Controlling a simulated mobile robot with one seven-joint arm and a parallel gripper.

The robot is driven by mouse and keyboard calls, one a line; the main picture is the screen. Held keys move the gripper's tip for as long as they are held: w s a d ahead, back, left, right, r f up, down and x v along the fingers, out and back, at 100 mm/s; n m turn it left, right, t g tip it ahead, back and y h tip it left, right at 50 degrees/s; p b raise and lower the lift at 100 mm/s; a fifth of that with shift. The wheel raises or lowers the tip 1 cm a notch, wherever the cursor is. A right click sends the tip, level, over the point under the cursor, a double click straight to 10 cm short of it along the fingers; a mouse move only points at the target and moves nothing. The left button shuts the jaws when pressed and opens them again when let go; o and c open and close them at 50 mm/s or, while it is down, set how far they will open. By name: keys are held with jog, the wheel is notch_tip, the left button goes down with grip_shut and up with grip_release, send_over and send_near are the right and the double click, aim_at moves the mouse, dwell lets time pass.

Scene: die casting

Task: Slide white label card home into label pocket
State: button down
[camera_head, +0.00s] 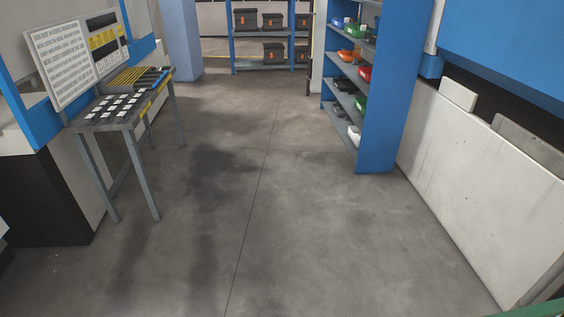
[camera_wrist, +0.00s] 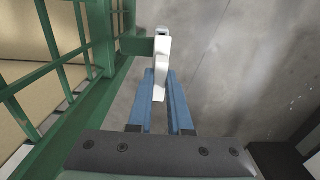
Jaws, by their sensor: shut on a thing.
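In the wrist view, my gripper (camera_wrist: 161,75) has two blue fingers shut on a narrow white piece, which looks like the white label card (camera_wrist: 161,61). The card stands out beyond the fingertips. A short green tab (camera_wrist: 134,46) on a green frame reaches to the card's left edge; I cannot tell whether they touch. No label pocket can be made out clearly. The gripper and card are not in the head view.
Green bars (camera_wrist: 98,60) of a mesh cage run close along my gripper's left, with a tan surface behind them. Bare floor (camera_wrist: 240,60) lies to the right. The head view shows a sloped table (camera_head: 125,112) at left, a blue shelf (camera_head: 383,100) and open floor between.

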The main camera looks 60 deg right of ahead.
jog(key=shift+f+b, duration=2.1)
jog(key=shift+f, duration=0.9)
jog(key=c, duration=0.8)
grip_release()
jog(key=shift+o, duration=0.2)
notch_tip(320, 180, up, 13)
jog(key=shift+f+p, duration=0.1)
jog(key=shift+p, duration=0.45)
